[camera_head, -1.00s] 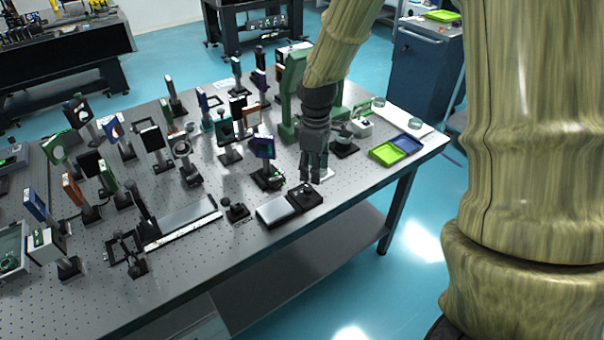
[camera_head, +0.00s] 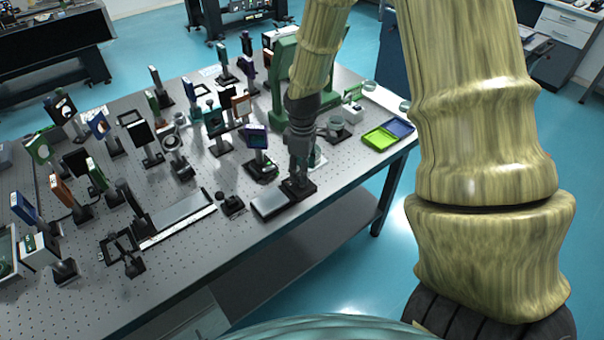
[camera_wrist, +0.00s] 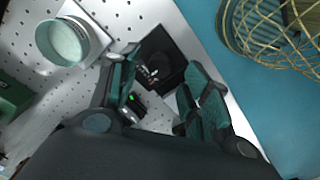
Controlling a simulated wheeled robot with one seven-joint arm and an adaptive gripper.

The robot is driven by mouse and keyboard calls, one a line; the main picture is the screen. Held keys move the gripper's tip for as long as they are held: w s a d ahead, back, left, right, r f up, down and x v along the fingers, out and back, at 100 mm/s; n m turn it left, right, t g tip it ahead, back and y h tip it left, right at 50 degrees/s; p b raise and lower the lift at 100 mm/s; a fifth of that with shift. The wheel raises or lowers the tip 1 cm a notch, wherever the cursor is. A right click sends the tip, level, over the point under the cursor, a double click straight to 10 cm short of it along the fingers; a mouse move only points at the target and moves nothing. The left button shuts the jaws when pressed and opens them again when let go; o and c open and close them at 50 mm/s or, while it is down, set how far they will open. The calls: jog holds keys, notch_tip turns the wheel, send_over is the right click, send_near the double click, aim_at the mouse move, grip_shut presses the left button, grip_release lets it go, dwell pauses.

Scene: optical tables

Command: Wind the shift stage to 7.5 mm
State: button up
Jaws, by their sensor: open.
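My gripper (camera_head: 297,182) points down over a black square block (camera_head: 308,187) near the table's front edge. In the wrist view my gripper (camera_wrist: 163,64) has its fingers apart, with the black block (camera_wrist: 172,48) beyond and between them. A small round knob (camera_wrist: 152,71) shows on that block; I cannot tell whether a finger touches it. No label marks the shift stage, so I cannot tell whether this block is part of it. A grey flat plate (camera_head: 270,204) adjoins the block on its left. No millimetre reading is legible.
A small black knobbed unit (camera_head: 232,204) and a long rail with a white strip (camera_head: 180,226) lie to the left. Green and blue trays (camera_head: 380,137) are at the right. Many optics mounts crowd the left.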

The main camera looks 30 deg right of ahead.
jog(key=shift+f+p, duration=0.3)
jog(key=shift+f, duration=1.4)
jog(key=c, duration=1.1)
